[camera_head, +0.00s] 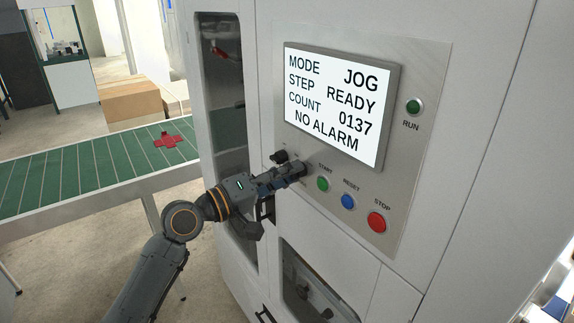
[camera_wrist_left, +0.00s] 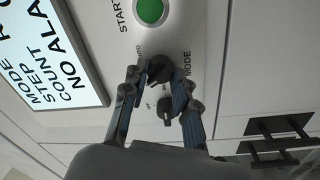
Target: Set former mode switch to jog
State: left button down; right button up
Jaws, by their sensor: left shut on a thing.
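The mode switch (camera_wrist_left: 160,69) is a black knob beside the printed word MODE in the left wrist view. My left gripper (camera_wrist_left: 157,77) is shut on it, one finger on each side. In the head view the gripper (camera_head: 298,169) reaches the panel and its fingers hide the switch. The former's screen (camera_head: 335,105) reads MODE JOG, STEP READY, COUNT 0137, NO ALARM; part of it also shows in the left wrist view (camera_wrist_left: 55,60). My right gripper is not in view.
A second black knob (camera_wrist_left: 167,108) sits close to the mode switch, between my fingers. Green start (camera_head: 323,184), blue reset (camera_head: 348,201) and red stop (camera_head: 376,222) buttons lie to the right. The green run button (camera_head: 414,106) is higher. A green conveyor (camera_head: 90,170) stands left.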

pick_arm(q)
jog(key=shift+n+p, duration=0.7)
jog(key=shift+n, duration=0.3)
jog(key=c, duration=1)
grip_release()
jog(key=shift+c, duration=0.2)
jog(key=v, duration=1.2)
jog(key=shift+f, duration=0.1)
